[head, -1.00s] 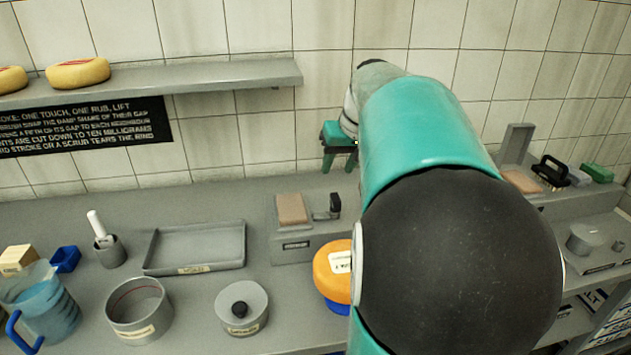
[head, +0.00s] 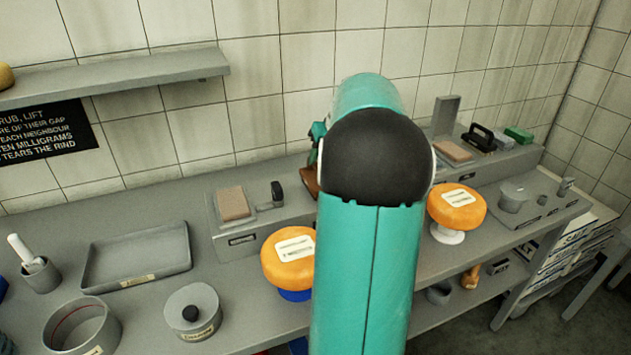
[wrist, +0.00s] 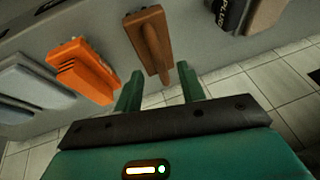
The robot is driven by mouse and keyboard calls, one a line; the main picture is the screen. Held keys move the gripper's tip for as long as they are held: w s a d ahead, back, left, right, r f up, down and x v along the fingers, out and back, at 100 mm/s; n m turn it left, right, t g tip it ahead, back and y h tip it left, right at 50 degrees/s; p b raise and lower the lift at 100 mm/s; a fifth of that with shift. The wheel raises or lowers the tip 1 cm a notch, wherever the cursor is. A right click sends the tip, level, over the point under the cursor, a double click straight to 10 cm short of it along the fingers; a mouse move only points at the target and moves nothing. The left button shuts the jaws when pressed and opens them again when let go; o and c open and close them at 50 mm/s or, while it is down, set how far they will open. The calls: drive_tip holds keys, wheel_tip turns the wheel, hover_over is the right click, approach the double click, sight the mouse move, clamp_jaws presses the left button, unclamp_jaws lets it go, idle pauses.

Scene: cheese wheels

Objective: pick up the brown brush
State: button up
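The brown brush (wrist: 150,40) lies on a grey surface in the upper middle of the wrist view, its long narrow side towards me. My gripper (wrist: 160,82) is open, one green finger on either side of the brush's near end in the picture. Nothing is between the fingers that I can see held; I cannot tell the gap in depth. In the head view my arm hides most of my gripper and the area beneath it. A brown patch (head: 309,182) shows at the arm's left edge, perhaps the brush.
An orange brush (wrist: 82,70) lies left of the brown one, with grey blocks (wrist: 35,85) further left. A dark labelled item (wrist: 230,14) is at upper right. On the bench stand orange cheese wheels (head: 288,258) (head: 456,208), a tray (head: 135,255) and a lidded pot (head: 192,312).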

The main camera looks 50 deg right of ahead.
drive_tip(key=x, duration=0.5)
drive_tip(key=shift+w, duration=0.2)
drive_tip(key=shift+d, duration=0.1)
clamp_jaws()
